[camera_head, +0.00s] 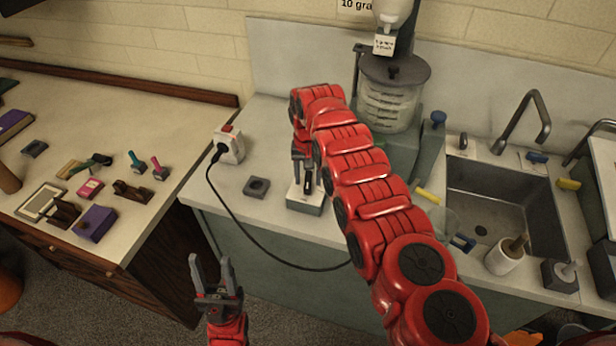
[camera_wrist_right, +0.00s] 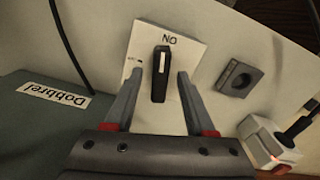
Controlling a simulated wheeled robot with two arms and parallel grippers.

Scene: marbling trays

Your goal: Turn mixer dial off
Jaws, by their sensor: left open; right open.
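The mixer dial is a black knob with a white mark (camera_wrist_right: 157,92) on a pale plate (camera_wrist_right: 188,50). In the right wrist view the white mark points up toward the upside-down word ON; a small, hard-to-read label is to its left. In the head view the dial's box (camera_head: 305,205) stands on the counter in front of the mixer (camera_head: 390,105). My right gripper (camera_wrist_right: 160,74) is open, with one finger on each side of the knob; I cannot tell whether they touch it. My left gripper (camera_head: 212,262) is open and empty in front of the counter.
A white socket box (camera_head: 230,147) with a black plug and cable stands left of the dial. A small dark grey square block (camera_head: 257,187) lies between them. A sink (camera_head: 500,205) is at the right. A side table (camera_head: 120,235) with stamps and tools is at the left.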

